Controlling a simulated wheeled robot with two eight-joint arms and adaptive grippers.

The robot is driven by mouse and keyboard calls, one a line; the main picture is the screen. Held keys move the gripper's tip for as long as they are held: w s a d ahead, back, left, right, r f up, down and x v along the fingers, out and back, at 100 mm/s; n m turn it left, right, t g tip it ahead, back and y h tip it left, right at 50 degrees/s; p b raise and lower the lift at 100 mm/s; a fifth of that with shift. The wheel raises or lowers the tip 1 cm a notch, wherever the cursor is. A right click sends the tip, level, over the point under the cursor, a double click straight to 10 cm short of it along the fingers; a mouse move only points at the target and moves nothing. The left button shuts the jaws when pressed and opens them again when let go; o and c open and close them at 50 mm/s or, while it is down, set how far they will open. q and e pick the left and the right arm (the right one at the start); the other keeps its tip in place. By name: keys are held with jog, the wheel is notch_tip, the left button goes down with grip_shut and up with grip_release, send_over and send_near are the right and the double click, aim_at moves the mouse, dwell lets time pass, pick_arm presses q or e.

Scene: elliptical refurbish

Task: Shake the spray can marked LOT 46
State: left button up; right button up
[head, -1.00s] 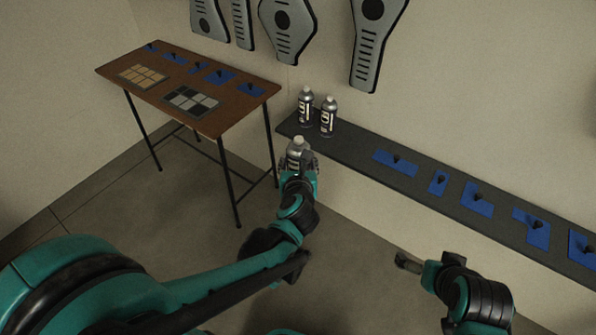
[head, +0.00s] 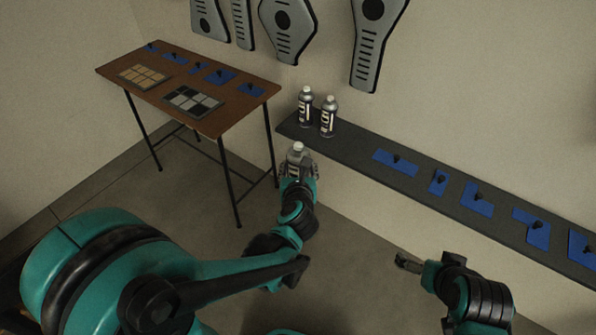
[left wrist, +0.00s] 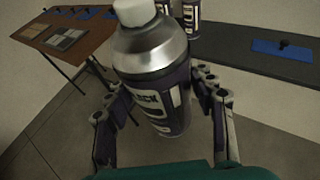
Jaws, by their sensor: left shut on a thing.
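My left gripper (head: 298,172) is shut on a silver spray can with a white cap and dark label (head: 297,157). It holds the can in the air in front of the dark shelf. In the left wrist view the can (left wrist: 152,52) sits between the two fingers, cap up and slightly tilted; no lot number is readable on it. Two similar spray cans, the left can (head: 305,106) and the right can (head: 328,117), stand upright on the shelf's left end. My right gripper (head: 407,262) is low at the right, away from the cans; its jaw opening is unclear.
The dark shelf (head: 350,155) runs along the wall, with several blue pads with dark knobs on its right part. A brown table (head: 150,95) at the left carries blue pads and two tile panels. Grey panels hang on the wall. The floor between is clear.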

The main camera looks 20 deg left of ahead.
aim_at(297, 150)
pick_arm(q)
jog(key=r, duration=0.5)
jog(key=s+r, duration=0.1)
jog(key=r, duration=0.1)
jog(key=shift+r, duration=0.35)
jog(key=f, duration=0.5)
jog(key=w+f, duration=0.1)
jog(key=f, duration=0.1)
jog(key=shift+f, duration=0.3)
jog(key=shift+s+r, duration=0.15)
jog(key=shift+s, duration=0.2)
pick_arm(e)
jog(key=shift+s+r, duration=0.1)
jog(key=shift+s, duration=0.1)
pick_arm(q)
jog(key=shift+w, duration=0.15)
